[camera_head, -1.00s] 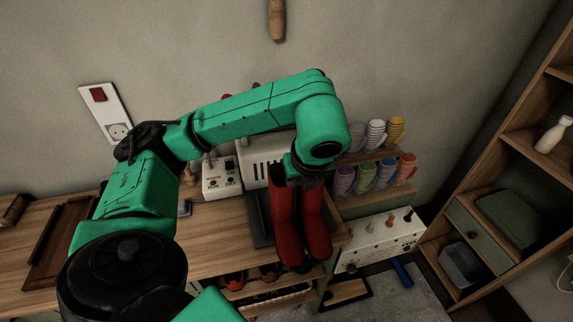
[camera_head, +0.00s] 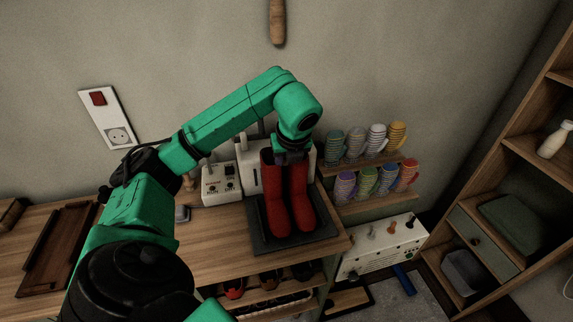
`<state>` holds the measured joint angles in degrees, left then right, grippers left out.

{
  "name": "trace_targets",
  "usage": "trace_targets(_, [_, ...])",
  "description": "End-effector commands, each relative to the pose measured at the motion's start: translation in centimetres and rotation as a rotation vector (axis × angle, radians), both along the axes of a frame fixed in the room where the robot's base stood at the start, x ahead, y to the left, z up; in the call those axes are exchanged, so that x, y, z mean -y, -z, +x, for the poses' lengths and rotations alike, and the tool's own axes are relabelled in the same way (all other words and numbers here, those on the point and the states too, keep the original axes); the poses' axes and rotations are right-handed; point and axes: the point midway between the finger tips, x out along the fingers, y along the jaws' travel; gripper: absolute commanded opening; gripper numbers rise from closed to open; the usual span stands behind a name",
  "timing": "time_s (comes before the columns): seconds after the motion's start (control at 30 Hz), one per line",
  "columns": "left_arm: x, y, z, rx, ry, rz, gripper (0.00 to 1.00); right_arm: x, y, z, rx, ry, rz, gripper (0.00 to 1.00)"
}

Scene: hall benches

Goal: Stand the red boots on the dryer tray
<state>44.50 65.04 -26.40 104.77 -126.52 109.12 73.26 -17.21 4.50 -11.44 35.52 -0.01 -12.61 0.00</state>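The pair of red boots (camera_head: 277,203) is upright side by side at the dark dryer tray (camera_head: 263,240) on the wooden bench. I cannot tell whether the soles touch the tray. My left gripper (camera_head: 290,158) is at the top of the boots, between the two shafts, and appears closed on them. Its fingertips are mostly hidden by the boot tops. The white dryer unit (camera_head: 249,178) stands behind the boots. My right gripper is not in view.
A white control box (camera_head: 221,184) stands left of the dryer. Striped mugs (camera_head: 366,180) sit on a rack at the right. A brown wooden tray (camera_head: 58,245) lies at the bench's left. Footwear (camera_head: 270,279) sits on the shelf below.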

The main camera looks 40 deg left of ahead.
Motion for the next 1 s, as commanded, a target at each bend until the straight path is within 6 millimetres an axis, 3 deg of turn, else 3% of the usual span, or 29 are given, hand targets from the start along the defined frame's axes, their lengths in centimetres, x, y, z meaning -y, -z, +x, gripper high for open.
trace_targets(0.4, [0.0, 1.2, 0.0, 0.003, 0.0, 0.0, 0.0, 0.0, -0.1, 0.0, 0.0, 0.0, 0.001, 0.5])
trace_targets(0.43, [0.0, 1.2, 0.0, 0.002, -0.001, 0.0, 0.46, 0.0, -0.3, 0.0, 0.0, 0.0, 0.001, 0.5])
trace_targets(0.5, [0.0, 1.2, 0.0, 0.001, -0.001, -0.001, 0.64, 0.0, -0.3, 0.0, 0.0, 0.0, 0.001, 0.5])
trace_targets(0.87, [0.1, 0.8, 0.0, 0.002, 0.0, 0.0, 0.64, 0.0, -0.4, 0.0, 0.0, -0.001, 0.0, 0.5])
trace_targets(1.0, [0.8, -1.1, -0.4, 0.007, 0.001, 0.0, 0.64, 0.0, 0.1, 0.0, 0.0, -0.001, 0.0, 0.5])
